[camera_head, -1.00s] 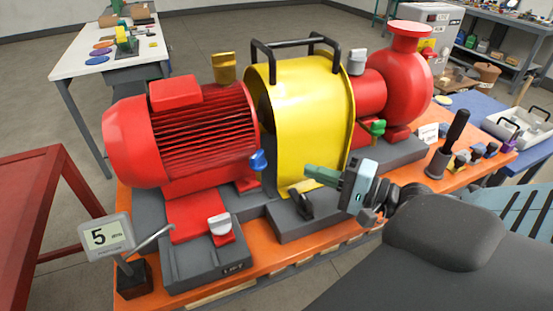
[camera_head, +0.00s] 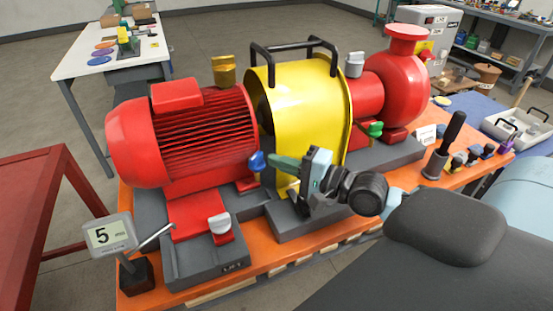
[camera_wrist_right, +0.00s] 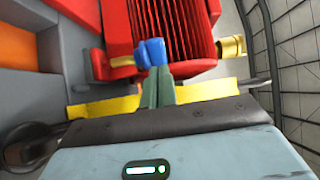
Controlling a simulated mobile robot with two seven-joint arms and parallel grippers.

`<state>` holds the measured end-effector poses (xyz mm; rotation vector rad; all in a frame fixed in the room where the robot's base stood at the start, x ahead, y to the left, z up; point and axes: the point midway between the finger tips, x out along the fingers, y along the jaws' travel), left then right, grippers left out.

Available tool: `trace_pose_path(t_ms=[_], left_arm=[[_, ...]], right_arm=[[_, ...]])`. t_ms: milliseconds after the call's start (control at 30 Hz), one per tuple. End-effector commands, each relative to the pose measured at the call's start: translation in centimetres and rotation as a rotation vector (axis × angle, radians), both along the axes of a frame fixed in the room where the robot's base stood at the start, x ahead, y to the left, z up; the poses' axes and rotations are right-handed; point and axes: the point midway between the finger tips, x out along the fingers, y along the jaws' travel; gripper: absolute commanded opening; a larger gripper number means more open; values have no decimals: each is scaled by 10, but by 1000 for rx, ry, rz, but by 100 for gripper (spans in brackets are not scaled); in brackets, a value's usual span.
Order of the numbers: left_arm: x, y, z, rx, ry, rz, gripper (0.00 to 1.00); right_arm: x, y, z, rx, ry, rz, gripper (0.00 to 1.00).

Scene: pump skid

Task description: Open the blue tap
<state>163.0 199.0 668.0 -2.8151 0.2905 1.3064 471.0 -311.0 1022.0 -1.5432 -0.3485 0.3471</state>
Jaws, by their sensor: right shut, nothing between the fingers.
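The blue tap (camera_head: 257,162) sits on the near side of the red motor (camera_head: 200,130), beside the yellow guard (camera_head: 310,110). In the right wrist view the blue tap (camera_wrist_right: 151,52) is straight ahead of the fingertips. My right gripper (camera_head: 270,161) is shut and empty, with its green fingers pointing left at the tap. The fingertips (camera_wrist_right: 158,72) are at the tap's handle or very close to it; I cannot tell whether they touch. My left gripper is not in view.
A green tap (camera_head: 375,129) is on the pump side, right of the guard. A sign reading 5 (camera_head: 109,236) stands at the front left of the orange skid (camera_head: 270,265). A black lever (camera_head: 446,145) stands at the right. A red table (camera_head: 35,200) is at the left.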

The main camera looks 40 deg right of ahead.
Motion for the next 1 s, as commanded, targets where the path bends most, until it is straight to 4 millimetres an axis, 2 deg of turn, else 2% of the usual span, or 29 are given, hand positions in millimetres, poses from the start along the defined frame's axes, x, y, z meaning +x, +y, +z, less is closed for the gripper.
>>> trace_pose_path(t_ms=[200, 600, 800, 1000], left_arm=[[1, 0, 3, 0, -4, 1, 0], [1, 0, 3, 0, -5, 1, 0], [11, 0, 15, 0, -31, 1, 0], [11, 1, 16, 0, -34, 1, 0]], right_arm=[[11, 5, 0, 0, 0, 0, 0], [12, 6, 0, 0, 1, 0, 0], [21, -1, 4, -1, -4, 0, 0], [27, -4, 0, 0, 0, 0, 0]])
